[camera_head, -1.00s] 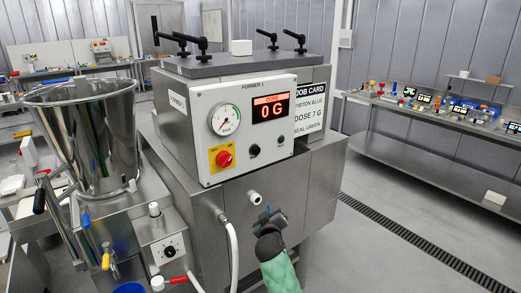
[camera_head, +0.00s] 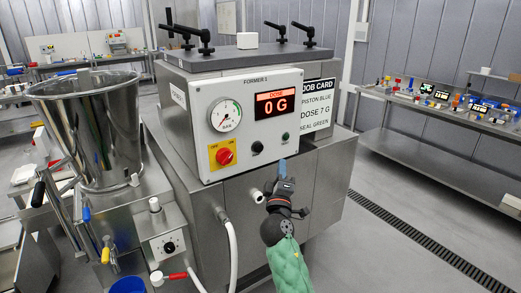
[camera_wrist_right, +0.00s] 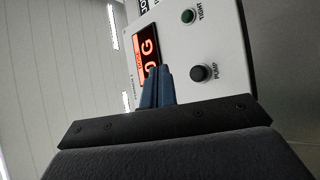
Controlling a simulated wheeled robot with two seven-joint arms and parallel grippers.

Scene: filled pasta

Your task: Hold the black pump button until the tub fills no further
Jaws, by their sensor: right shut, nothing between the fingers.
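The black pump button (camera_head: 257,147) is a round knob on the front panel (camera_head: 228,116) of the steel machine. It shows in the right wrist view (camera_wrist_right: 201,73) with the label PUMP beside it. My right gripper (camera_head: 282,168) is shut and empty, with blue fingertips. In the head view it is below and right of the button; no contact shows. Its fingers also show in the wrist view (camera_wrist_right: 157,87), left of the button. A blue container (camera_head: 128,285), possibly the tub, is cut off at the lower edge; its contents are unclear. My left gripper is not in view.
A green button (camera_head: 285,136) labelled TIGHT and a red switch (camera_head: 224,156) flank the pump button. The red display (camera_head: 271,104) reads 0 G. A nozzle (camera_head: 256,196) and white hose (camera_head: 232,250) stick out below. A steel hopper (camera_head: 90,130) stands left.

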